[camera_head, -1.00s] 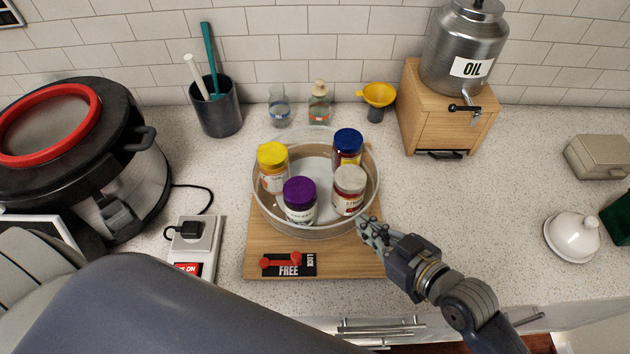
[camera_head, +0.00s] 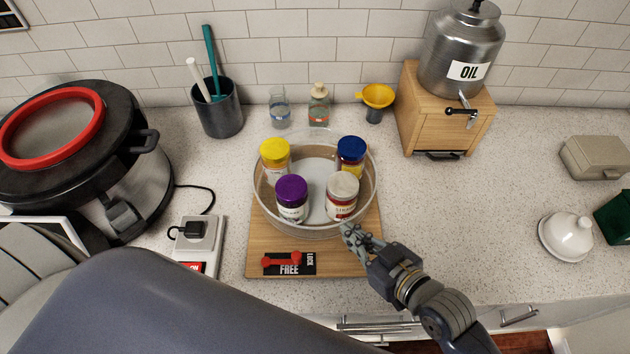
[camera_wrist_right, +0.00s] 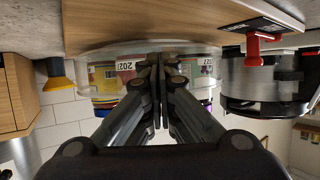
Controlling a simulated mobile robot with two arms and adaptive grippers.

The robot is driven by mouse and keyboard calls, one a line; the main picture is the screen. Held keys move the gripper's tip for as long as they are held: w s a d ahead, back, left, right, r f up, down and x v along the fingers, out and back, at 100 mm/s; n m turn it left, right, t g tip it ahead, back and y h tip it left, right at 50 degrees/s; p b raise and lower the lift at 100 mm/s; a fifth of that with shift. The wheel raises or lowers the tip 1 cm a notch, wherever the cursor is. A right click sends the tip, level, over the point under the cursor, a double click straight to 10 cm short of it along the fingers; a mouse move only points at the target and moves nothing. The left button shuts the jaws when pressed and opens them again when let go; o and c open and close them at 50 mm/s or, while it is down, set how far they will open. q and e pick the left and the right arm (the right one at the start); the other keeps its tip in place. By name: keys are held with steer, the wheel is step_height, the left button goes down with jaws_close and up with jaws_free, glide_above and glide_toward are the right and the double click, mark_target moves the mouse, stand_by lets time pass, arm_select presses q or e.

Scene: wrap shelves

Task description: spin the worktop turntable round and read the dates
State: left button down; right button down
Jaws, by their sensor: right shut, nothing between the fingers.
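The turntable (camera_head: 270,208) is a round tray with a clear wall on a wooden board (camera_head: 345,262). It carries jars with yellow (camera_head: 275,150), blue (camera_head: 352,148), purple (camera_head: 291,188) and white (camera_head: 343,184) lids. My right gripper (camera_head: 350,232) is shut and empty, at the tray's front right wall. In the right wrist view its fingers (camera_wrist_right: 160,65) are together against or very near the wall; contact is unclear. A red lever (camera_head: 281,262) lies by the word FREE. My left gripper is out of view.
A large cooker (camera_head: 120,180) and a socket box (camera_head: 197,240) stand left. A utensil pot (camera_head: 218,112), small bottles and a yellow funnel (camera_head: 376,97) stand behind. An oil drum (camera_head: 455,60) on a wooden box is back right. The counter right of the board is mostly clear.

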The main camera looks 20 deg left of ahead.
mark_target(317, 233)
steer(key=shift+s+a, duration=0.3)
steer(key=shift+s+a+r+p, duration=0.1)
steer(key=shift+s+a+p, duration=0.55)
steer(key=shift+a, duration=0.25)
steer(key=shift+s, duration=0.1)
steer(key=shift+s+a+r, duration=0.1)
steer(key=shift+a, duration=0.15)
steer(key=shift+s+a+p, duration=0.45)
steer(key=shift+a, duration=0.25)
